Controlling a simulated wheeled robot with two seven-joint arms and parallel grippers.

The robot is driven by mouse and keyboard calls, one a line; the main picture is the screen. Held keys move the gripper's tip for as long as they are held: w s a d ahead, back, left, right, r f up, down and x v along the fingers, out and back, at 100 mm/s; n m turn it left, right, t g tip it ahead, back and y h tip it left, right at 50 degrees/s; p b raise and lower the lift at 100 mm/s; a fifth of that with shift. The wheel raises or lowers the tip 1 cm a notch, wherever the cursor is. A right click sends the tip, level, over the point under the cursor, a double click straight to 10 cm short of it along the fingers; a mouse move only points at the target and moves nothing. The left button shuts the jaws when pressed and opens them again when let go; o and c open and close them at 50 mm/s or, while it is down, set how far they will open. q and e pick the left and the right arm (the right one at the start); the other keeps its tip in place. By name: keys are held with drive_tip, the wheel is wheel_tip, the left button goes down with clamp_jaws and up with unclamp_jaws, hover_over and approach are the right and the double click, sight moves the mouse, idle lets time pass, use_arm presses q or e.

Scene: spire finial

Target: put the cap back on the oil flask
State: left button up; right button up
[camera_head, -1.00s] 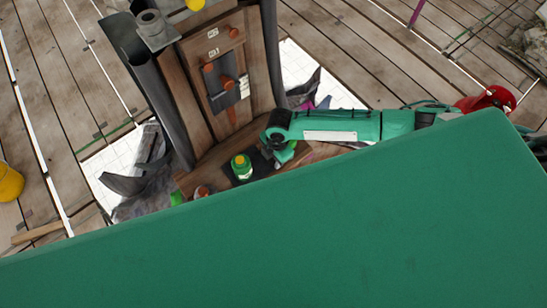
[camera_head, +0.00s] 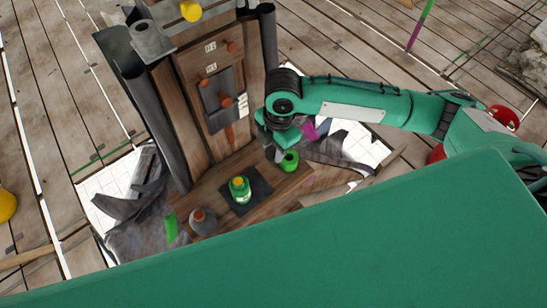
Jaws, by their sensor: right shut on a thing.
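The oil flask (camera_head: 240,190) is a small green bottle with a yellow top, standing upright on a dark square pad on the wooden ledge. From here I cannot tell whether the yellow top is a seated cap or the bare neck. My right gripper (camera_head: 277,152) points down, to the right of and behind the flask, clear of it. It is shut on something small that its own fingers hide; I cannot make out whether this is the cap. A green cup-like thing (camera_head: 289,161) is close beside the fingertips. My left gripper is not in view.
A grey bottle with an orange top (camera_head: 201,221) stands left of the flask, beside a green thing (camera_head: 171,228). The wooden panel (camera_head: 218,90) with orange knobs rises behind. Dark cloths lie on both sides. A large green surface fills the foreground.

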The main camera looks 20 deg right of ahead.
drive_tip(key=shift+r, duration=0.4)
